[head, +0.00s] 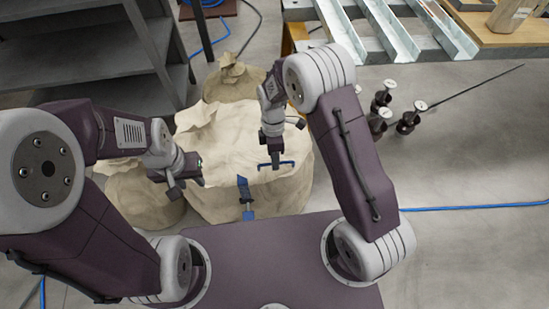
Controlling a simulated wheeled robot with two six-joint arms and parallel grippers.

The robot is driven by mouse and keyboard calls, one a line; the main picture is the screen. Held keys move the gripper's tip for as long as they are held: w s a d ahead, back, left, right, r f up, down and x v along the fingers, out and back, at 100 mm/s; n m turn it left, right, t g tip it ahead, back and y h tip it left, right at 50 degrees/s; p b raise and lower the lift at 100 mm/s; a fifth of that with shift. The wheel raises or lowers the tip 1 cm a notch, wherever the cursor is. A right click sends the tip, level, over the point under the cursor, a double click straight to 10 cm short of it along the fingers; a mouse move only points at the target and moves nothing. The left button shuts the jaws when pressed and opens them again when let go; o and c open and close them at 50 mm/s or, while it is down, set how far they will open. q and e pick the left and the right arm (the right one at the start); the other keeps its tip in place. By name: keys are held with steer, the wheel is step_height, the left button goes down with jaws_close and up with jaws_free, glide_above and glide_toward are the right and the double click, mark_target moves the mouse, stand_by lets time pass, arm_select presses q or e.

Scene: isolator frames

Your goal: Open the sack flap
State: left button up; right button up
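A large cream cloth sack (228,150) stands on the floor in front of me, its wrinkled top cloth lying over it. I cannot make out the flap's edge clearly. A blue-and-dark piece (246,198) shows against the sack's near side; I cannot tell what it is. My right gripper (276,164) points down over the right part of the sack, its blue fingers spread apart with nothing seen between them. I cannot tell whether it touches the cloth. My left gripper (196,172) is at the sack's left side; its fingers are too small to read.
Another cream sack (235,80) stands behind, and another (140,195) to the left. A dark shelf (90,55) is at the back left. Metal channels (390,30) rest on a table (490,30) at the back right. Several dark parts (408,122) stand on the floor at right.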

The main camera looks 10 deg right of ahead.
jaws_close()
stand_by(1.4)
